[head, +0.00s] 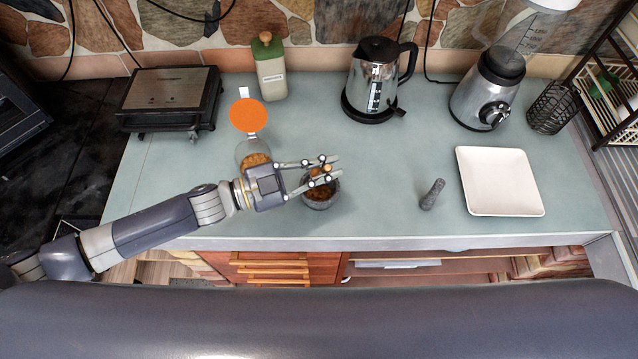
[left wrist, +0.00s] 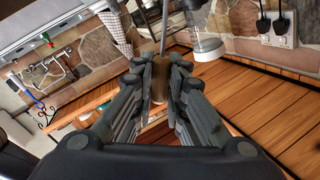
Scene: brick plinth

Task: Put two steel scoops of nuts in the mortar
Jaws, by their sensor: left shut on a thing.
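My left gripper (head: 335,170) is over the dark stone mortar (head: 318,203) and hides part of it. Brown contents show in the mortar between and below the fingers. In the left wrist view, my left gripper (left wrist: 160,82) is shut on a brown handle (left wrist: 159,72) with a thin metal rod beyond it, seemingly the steel scoop's. The scoop's bowl cannot be made out. A glass jar of nuts (head: 254,160) stands left of the mortar, partly behind my wrist, its orange lid (head: 248,116) swung open. My right gripper is in neither view.
A kettle (head: 377,80), a green bottle (head: 269,68), a grill (head: 171,98) and a blender (head: 490,88) line the back. The counter's middle is clear.

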